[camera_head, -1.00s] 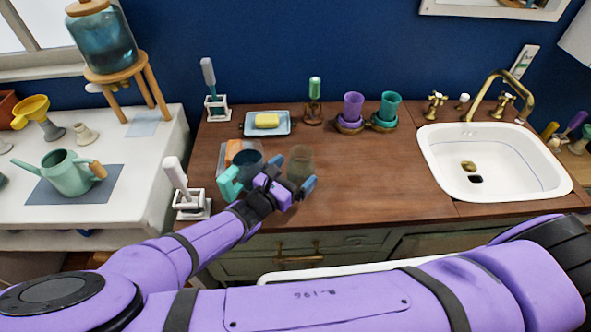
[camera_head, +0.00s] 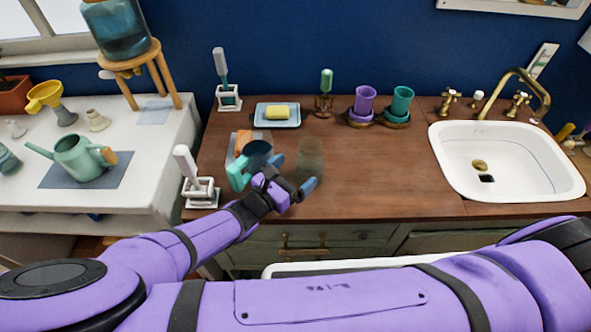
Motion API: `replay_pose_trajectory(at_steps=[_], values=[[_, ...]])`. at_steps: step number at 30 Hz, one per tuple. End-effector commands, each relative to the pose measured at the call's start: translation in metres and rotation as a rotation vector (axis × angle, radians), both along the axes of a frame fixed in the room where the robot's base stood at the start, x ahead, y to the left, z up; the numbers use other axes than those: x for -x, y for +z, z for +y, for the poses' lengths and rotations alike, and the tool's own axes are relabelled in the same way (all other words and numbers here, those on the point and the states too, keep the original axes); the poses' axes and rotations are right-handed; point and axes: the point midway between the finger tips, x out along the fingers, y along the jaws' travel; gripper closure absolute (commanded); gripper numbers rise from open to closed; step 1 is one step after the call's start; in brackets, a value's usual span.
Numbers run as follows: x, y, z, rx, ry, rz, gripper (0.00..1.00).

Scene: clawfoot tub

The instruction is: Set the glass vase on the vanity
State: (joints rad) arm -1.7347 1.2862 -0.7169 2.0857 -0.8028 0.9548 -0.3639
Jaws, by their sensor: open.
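The glass vase (camera_head: 310,158), brownish and see-through, stands upright on the wooden top of the vanity (camera_head: 370,180), left of the sink. My gripper (camera_head: 290,174) is open just on the near left side of the vase. One blue fingertip shows in front of the vase's base, with the other finger toward the dark blue cup. The vase looks free of the fingers, but I cannot tell whether one still touches it.
A dark blue cup (camera_head: 257,153) and a teal handle-like piece (camera_head: 239,174) sit close left of my gripper. A white brush holder (camera_head: 200,191), soap dish (camera_head: 262,122), purple cup (camera_head: 364,100) and teal cup (camera_head: 401,102) stand around. The counter before the sink (camera_head: 445,170) is clear.

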Motion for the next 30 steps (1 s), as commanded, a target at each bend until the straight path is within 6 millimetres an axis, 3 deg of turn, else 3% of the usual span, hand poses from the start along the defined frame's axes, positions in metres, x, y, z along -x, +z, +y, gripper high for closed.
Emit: replay_pose_trajectory(at_steps=[30], values=[[0.016, 0.0, 0.016, 0.001, 0.0, 0.001, 0.0]])
